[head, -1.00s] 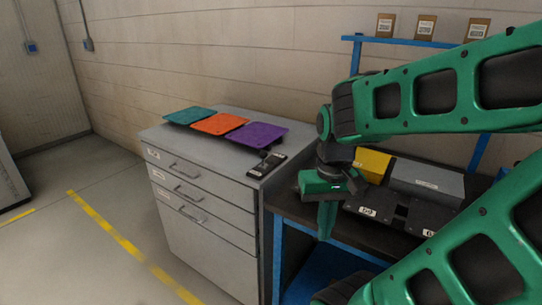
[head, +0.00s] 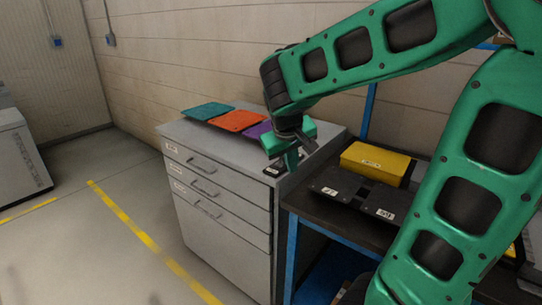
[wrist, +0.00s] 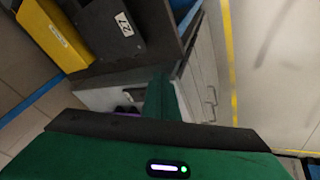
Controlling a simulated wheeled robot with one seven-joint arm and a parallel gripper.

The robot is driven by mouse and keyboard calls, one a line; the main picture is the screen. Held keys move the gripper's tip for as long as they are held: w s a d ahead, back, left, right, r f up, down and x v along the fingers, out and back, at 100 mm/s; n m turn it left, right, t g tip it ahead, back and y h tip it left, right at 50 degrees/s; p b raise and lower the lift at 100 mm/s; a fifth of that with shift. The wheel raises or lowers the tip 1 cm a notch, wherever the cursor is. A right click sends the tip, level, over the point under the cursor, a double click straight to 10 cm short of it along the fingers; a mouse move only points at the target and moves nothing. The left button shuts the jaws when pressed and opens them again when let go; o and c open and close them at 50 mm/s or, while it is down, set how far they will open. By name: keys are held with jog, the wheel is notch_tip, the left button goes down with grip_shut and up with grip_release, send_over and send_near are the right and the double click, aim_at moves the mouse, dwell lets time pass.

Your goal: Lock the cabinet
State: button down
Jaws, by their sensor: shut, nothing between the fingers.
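The grey cabinet (head: 215,235) stands against the wall, with several drawers stacked at its front, all looking shut. It also shows in the wrist view (wrist: 204,75), with its handles. My gripper (head: 292,160) is shut and empty, pointing down over that corner, close to the device. I cannot tell whether it touches it. In the wrist view the shut fingers (wrist: 160,98) hide part of the cabinet top.
Teal (head: 208,111), orange (head: 237,120) and purple (head: 258,131) trays lie on the cabinet top. A dark workbench (head: 365,236) stands at the right, with a yellow box (head: 376,162) and a black labelled case (head: 352,196).

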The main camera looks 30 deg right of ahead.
jog(key=w+a+r+n+t+h, duration=0.1)
jog(key=w+a+r+n+t, duration=0.15)
jog(key=w+a, duration=0.45)
jog(key=shift+m, duration=0.25)
jog(key=x, duration=0.4)
jog(key=d+r+x, duration=0.1)
jog(key=x, duration=0.7)
jog(key=shift+w+d+r, duration=0.25)
jog(key=shift+w+d, duration=0.1)
jog(key=shift+w, duration=0.05)
jog(key=shift+w+d+r, duration=0.1)
jog(key=shift+d+r, duration=0.1)
jog(key=shift+d, duration=0.35)
jog(key=shift+d+r, duration=0.2)
jog(key=shift+d, duration=0.35)
jog(key=shift+w+d+r, duration=0.1)
jog(key=shift+w+d, duration=0.05)
jog(key=shift+d, duration=0.5)
jog(key=shift+w, duration=0.1)
